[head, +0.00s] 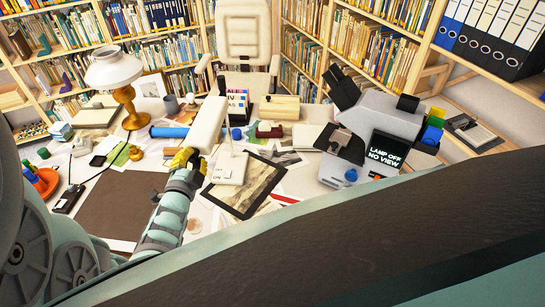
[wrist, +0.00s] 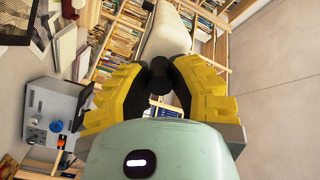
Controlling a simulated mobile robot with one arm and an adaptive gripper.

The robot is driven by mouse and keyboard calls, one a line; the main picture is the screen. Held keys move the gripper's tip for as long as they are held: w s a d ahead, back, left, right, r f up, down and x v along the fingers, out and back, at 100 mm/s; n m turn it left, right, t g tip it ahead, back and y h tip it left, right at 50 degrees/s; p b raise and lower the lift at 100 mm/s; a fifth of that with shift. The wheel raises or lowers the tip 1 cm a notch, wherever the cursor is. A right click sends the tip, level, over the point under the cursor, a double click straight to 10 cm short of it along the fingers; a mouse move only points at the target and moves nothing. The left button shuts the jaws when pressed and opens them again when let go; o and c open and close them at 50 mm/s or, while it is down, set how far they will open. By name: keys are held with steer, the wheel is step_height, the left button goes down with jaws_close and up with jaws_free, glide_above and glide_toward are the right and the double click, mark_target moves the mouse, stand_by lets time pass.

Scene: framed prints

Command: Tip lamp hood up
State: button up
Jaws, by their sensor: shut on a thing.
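The lamp hood (head: 208,122) is a long white bar above the desk, slanting from lower left to upper right in the head view. A thin white post rises below it from a white base (head: 229,168). My gripper (head: 187,158) is at the hood's near, lower end. In the wrist view the white hood (wrist: 166,36) runs away from me. My gripper (wrist: 160,82) has its yellow fingers closed around a small black grip at the hood's end. The fingertips and dark pads hide part of that grip.
A grey machine with a screen (head: 388,152) reading "LAMP OFF NO VIEW" stands to the right. A dark-framed print (head: 250,187) lies by the lamp base. A brass lamp with a white shade (head: 113,68) stands at left. Papers and small items crowd the desk.

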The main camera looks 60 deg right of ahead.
jaws_close()
steer(key=shift+g+y, duration=0.6)
steer(key=shift+y, duration=0.2)
steer(key=r+p, duration=0.2)
steer(key=p, duration=0.2)
steer(key=r+p, duration=0.3)
steer(key=p, duration=0.1)
steer(key=shift+d+r, duration=0.2)
steer(key=shift+r, duration=0.05)
steer(key=r+p, duration=0.1)
steer(key=p, duration=0.1)
steer(key=r+y+p, duration=0.1)
steer(key=p, duration=0.1)
steer(key=shift+w+d+r+g+p, duration=0.15)
steer(key=shift+w+d+g+p, duration=0.05)
steer(key=shift+d+g+p, duration=0.15)
steer(key=shift+a, duration=0.1)
steer(key=o, duration=0.7)
jaws_free()
steer(key=v, duration=1.2)
